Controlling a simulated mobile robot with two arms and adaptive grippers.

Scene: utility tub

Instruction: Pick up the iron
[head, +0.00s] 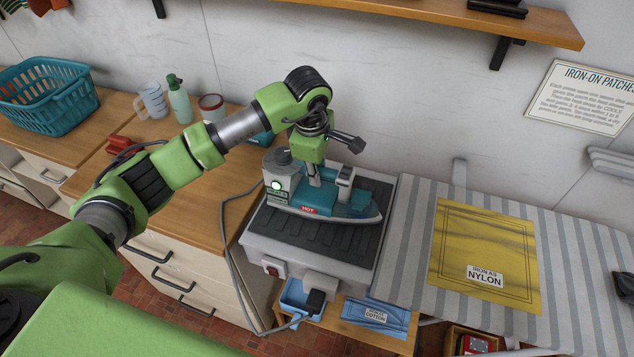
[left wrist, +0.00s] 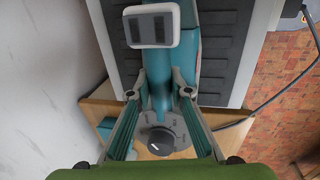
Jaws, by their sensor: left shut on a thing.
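The iron (head: 358,208) is teal and grey, with a red "HOT" label and a lit green light at its left end. It sits flat on the dark ridged top of a grey stand (head: 284,247). My left gripper (head: 316,178) reaches down from above and is shut on the iron's handle. In the left wrist view the gripper's fingertips (left wrist: 159,93) press on both sides of the teal handle of the iron (left wrist: 150,135). The arm hides part of the handle in the head view. My right gripper is not in view.
A grey cord (head: 227,262) loops left of the stand. A striped ironing board (head: 564,260) with a yellow "nylon" cloth (head: 484,247) lies to the right. A spray bottle (head: 179,101), mug (head: 152,101) and teal basket (head: 47,95) stand on the wooden counter. A shelf (head: 470,14) hangs above.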

